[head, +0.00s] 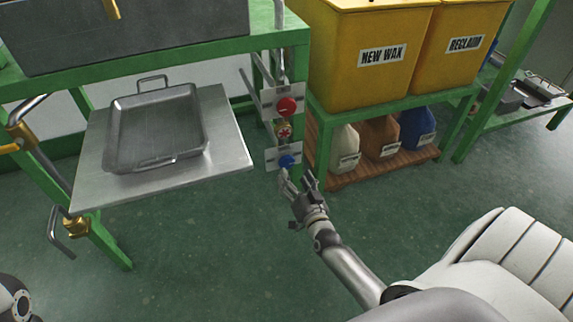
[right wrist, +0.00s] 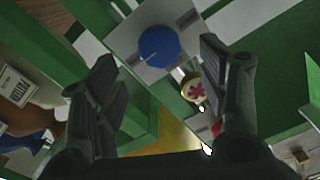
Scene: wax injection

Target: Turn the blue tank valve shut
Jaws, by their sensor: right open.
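The blue tank valve (head: 286,161) is a round blue knob on a light plate (head: 272,157), low on the green post. In the right wrist view the blue knob (right wrist: 158,46) shows between and beyond my fingers. My right gripper (head: 298,176) is open just below and in front of the blue valve. It also shows in the right wrist view (right wrist: 165,85), with its two fingers wide apart and nothing between them. The fingers do not appear to be around the knob. My left gripper is not in view.
A red knob (head: 287,106) sits above the blue one, with a small red-marked dial (head: 284,131) between them. A metal tray (head: 112,150) rests on a shelf (head: 225,135) at left. Yellow bins (head: 345,80) and several jugs stand at right. The green floor in front is clear.

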